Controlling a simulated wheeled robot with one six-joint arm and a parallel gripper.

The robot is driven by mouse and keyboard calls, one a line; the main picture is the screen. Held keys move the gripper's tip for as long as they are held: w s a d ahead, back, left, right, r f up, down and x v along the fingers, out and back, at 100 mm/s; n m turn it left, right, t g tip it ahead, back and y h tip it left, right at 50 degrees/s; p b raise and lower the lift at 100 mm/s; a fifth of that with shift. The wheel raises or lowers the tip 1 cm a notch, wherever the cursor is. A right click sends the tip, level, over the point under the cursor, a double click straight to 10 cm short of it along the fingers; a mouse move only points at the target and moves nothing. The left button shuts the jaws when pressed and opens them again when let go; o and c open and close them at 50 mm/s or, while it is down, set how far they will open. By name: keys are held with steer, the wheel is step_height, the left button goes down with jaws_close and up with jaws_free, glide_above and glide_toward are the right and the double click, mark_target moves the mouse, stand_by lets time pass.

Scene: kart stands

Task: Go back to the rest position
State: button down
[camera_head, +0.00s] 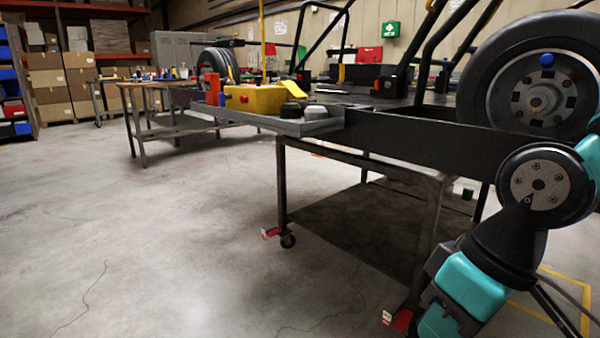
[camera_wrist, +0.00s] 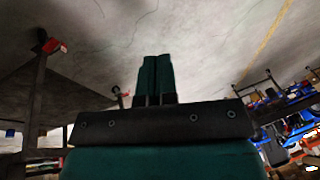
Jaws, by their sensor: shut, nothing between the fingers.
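My gripper (camera_wrist: 155,72) shows in the wrist view, its two teal fingers side by side and closed with nothing between them. Behind the fingertips is bare concrete floor, and the picture appears upside down or strongly tilted. In the head view my arm is folded at the right edge, in front of the kart stand (camera_head: 400,133). The gripper's fingers do not show in the head view.
The wheeled kart stand fills the right, with a wheel (camera_head: 535,75) and a grey tray (camera_head: 290,124) holding a yellow part (camera_head: 258,98). A workbench (camera_head: 150,85) and stacked cartons (camera_head: 55,85) stand further back. The floor (camera_head: 150,240) at left is clear.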

steer(key=s+r+p, duration=0.1)
steer(key=s+r, duration=0.1)
steer(key=s, duration=0.3)
step_height(320, 180, up, 38)
steer(key=p, duration=3.7)
steer(key=shift+w+f, duration=0.25)
steer(key=shift+w, duration=0.05)
